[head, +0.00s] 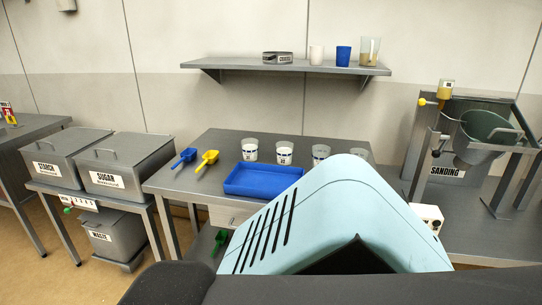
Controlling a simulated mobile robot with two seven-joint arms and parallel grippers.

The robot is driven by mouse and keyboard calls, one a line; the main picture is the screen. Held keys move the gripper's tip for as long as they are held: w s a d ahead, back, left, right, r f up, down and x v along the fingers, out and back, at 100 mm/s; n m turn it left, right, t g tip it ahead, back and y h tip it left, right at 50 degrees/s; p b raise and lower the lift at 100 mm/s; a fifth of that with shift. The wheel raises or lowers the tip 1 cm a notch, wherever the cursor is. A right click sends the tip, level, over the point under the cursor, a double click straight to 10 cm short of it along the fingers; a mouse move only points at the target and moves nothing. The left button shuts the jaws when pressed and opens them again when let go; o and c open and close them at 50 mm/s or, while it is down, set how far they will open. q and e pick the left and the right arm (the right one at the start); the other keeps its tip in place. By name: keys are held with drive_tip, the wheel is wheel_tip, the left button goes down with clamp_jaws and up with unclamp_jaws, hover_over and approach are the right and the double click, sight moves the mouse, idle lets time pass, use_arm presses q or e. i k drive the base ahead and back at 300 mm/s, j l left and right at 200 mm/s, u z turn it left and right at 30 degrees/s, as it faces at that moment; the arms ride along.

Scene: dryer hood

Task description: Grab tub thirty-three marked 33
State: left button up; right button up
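A row of several small labelled tubs stands on the grey table behind the blue tray. From left to right there is a white tub (250,146), a second white tub (284,147), a greyer tub (320,149) and a clear-looking tub (357,147) partly hidden by my light-blue arm cover. Dark marks show on the tubs, but they are too small to read, so I cannot tell which one is 33. Neither of my grippers is in view.
A blue tray (262,191) lies before the tubs, with blue (185,156) and yellow (207,160) scoops to its left. A shelf (230,65) with cups hangs above. STARCH (50,148) and SUGAR (110,152) bins stand left; a SANDING pan (480,150) stands right.

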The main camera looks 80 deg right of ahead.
sight(320, 152)
drive_tip(key=z, duration=3.05)
